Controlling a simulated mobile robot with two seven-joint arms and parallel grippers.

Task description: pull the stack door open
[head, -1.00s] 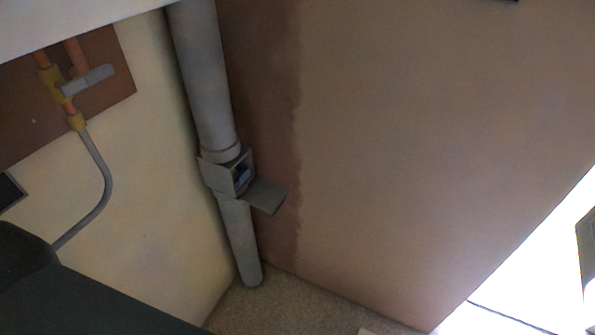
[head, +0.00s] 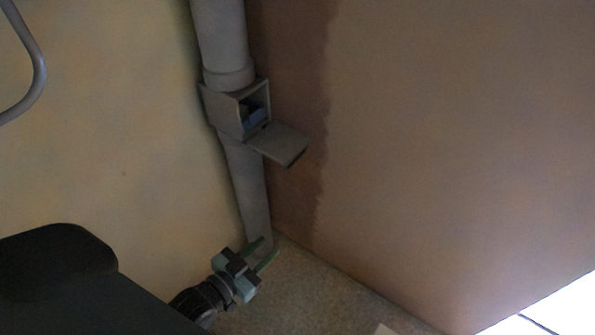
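The stack door (head: 281,145) is a grey flap on the box (head: 225,108) of the grey stack pipe (head: 219,40) in the wall corner. The door stands open, swung out to the right, and the box's opening shows. Something bluish (head: 256,117) is inside, too dark to make out. My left gripper (head: 265,252) is below the door, in front of the pipe's lower end. Its two green fingers are apart with nothing seen between them, and it does not touch the door. My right gripper is not in view.
A cream wall (head: 120,130) is left of the pipe and a brown plaster wall (head: 450,130) is right of it. A grey curved pipe (head: 38,75) shows at the top left. The speckled floor (head: 310,300) is below. Space in front of the door looks clear.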

